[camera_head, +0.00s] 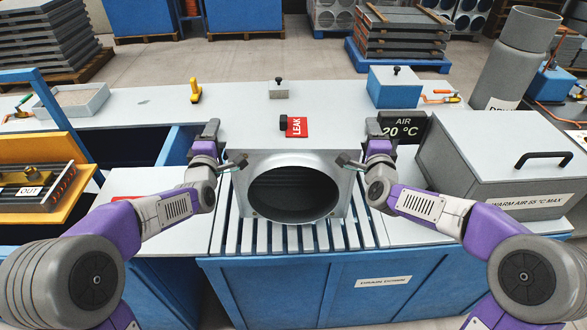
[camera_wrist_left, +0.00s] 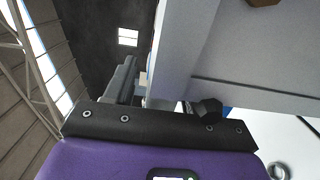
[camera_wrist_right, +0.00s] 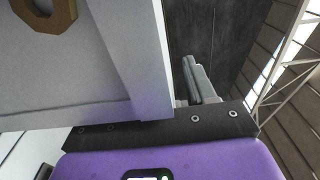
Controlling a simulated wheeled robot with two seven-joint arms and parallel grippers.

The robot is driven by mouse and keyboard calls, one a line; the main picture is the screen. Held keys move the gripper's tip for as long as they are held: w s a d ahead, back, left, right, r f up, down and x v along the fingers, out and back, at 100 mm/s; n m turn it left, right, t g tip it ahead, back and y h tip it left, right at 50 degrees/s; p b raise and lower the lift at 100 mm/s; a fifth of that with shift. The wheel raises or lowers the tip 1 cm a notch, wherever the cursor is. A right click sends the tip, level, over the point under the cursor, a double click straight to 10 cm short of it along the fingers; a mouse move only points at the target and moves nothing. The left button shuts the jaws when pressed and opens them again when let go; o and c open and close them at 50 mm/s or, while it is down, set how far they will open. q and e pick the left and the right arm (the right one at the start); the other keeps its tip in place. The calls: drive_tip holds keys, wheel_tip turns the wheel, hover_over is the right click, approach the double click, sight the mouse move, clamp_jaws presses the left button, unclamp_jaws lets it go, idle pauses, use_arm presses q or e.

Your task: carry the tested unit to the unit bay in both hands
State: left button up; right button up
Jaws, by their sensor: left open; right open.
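A grey box-shaped unit with a large round opening (camera_head: 335,180) in its front stands on a slatted rack in the middle. My left gripper (camera_head: 222,148) is open at its left side, one finger reaching in front and the other beside it. My right gripper (camera_head: 363,152) is open at its right side in the same way. The unit's grey panel fills much of the left wrist view (camera_wrist_left: 250,60) and the right wrist view (camera_wrist_right: 80,75), close to the jaws. I cannot tell whether any finger touches it. I cannot identify the unit bay.
A grey warm-air box (camera_head: 470,150) stands right; an orange frame with an OUT label (camera_head: 35,180) stands left. The bench behind is mostly clear.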

use_arm(q)
clamp_jaws()
use_arm(e)
clamp_jaws()
idle(1.1)
